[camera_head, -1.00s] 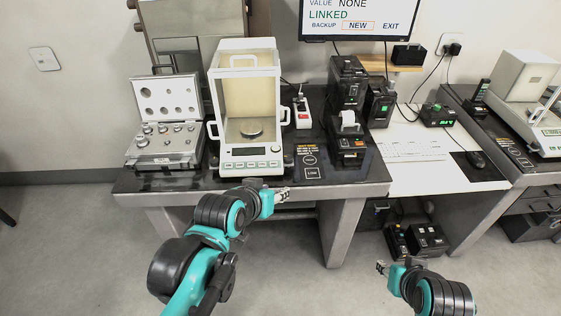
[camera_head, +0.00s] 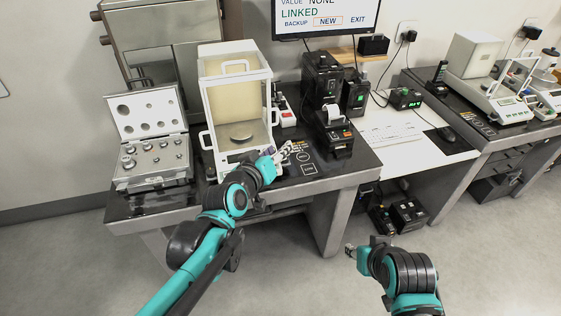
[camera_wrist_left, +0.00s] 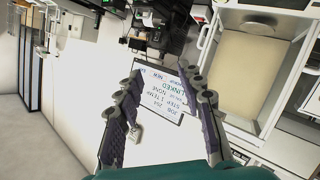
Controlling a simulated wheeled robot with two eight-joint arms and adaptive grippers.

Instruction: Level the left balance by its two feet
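The left balance (camera_head: 208,83), a white unit with a glass draft shield, a beige back panel and a round pan (camera_head: 241,138), stands on the black-topped table. My left gripper (camera_head: 285,152) is at the balance's front right corner, and its wrist covers part of the front panel. I cannot tell if it touches. The feet are not clearly visible. In the left wrist view the fingers (camera_wrist_left: 166,88) are spread with nothing held between them, and the balance (camera_wrist_left: 257,68) is to their right. My right gripper (camera_head: 351,252) is low in front of the tables, too small to read.
A case of weights (camera_head: 151,150) is open left of the balance. A printer (camera_head: 334,133) and dark boxes (camera_head: 322,82) stand to its right. A monitor (camera_head: 325,15) reading LINKED hangs behind. Another balance (camera_head: 495,92) is on the far right table.

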